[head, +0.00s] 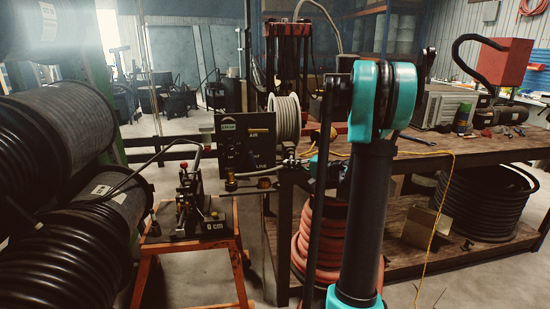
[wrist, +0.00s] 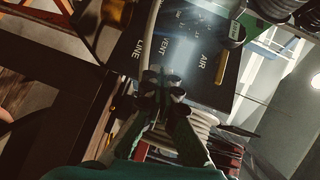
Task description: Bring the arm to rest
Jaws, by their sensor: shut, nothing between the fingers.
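My arm (head: 368,190) rises in the foreground of the head view, with a teal and black joint at the top. My gripper (wrist: 162,82) shows in the middle of the wrist view, its dark fingers drawn together with nothing between them. It points toward a black control panel (wrist: 190,52) lettered AIR, VENT and LINE. In the head view the panel (head: 243,148) stands left of my arm. The gap between fingertips and panel is hard to judge. In the head view my arm partly hides the area around the gripper.
Left of the panel, a crimper-like device (head: 190,205) stands on an orange stand (head: 192,250). Large black hose reels (head: 65,235) fill the left side. A wooden workbench (head: 470,146) is at right, with a coiled black hose (head: 485,200) beneath. A pale hose coil (head: 285,118) adjoins the panel.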

